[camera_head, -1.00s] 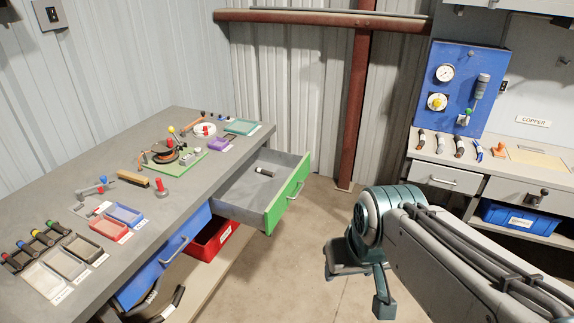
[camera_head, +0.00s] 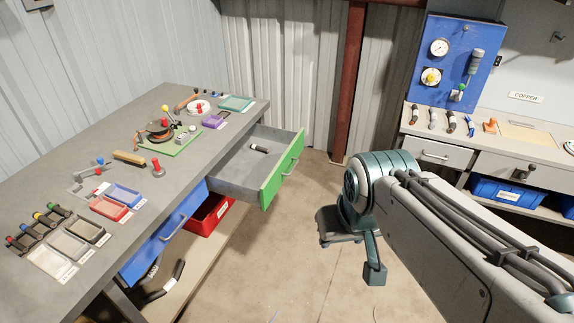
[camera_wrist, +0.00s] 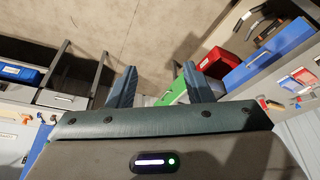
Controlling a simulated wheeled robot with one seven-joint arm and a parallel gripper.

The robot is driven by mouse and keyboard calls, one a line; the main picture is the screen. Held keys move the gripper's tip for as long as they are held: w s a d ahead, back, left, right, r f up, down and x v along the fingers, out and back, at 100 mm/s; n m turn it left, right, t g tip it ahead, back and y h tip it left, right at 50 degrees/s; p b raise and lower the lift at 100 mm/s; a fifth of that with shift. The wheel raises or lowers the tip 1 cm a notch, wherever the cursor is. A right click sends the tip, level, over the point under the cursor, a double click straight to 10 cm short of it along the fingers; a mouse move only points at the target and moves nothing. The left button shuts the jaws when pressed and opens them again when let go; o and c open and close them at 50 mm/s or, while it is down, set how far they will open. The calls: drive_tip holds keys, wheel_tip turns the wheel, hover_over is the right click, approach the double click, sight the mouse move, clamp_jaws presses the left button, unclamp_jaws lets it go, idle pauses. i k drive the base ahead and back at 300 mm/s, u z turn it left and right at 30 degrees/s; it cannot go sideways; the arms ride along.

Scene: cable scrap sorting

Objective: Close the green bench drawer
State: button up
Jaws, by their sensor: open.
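The green bench drawer (camera_head: 283,171) is pulled well out from the left bench. A short dark piece with a pale band (camera_head: 259,149) lies inside it. The drawer's light handle is on the green front. My gripper (camera_wrist: 160,90) is open in the wrist view, with nothing visible between its fingers. The green front (camera_wrist: 180,90) shows partly behind its right finger. In the head view my gripper (camera_head: 348,257) hangs to the right of the drawer and apart from it, over the floor.
The blue drawer (camera_head: 165,235) beside it looks shut. A red bin (camera_head: 208,215) stands on the shelf below. The bench top (camera_head: 60,165) carries trays, tools and cable pieces. A second bench (camera_head: 445,135) stands at right.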

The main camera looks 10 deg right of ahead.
sight(246, 174)
drive_tip(key=u, duration=0.6)
drive_tip(key=i, duration=1.3)
drive_tip(key=z, duration=0.45)
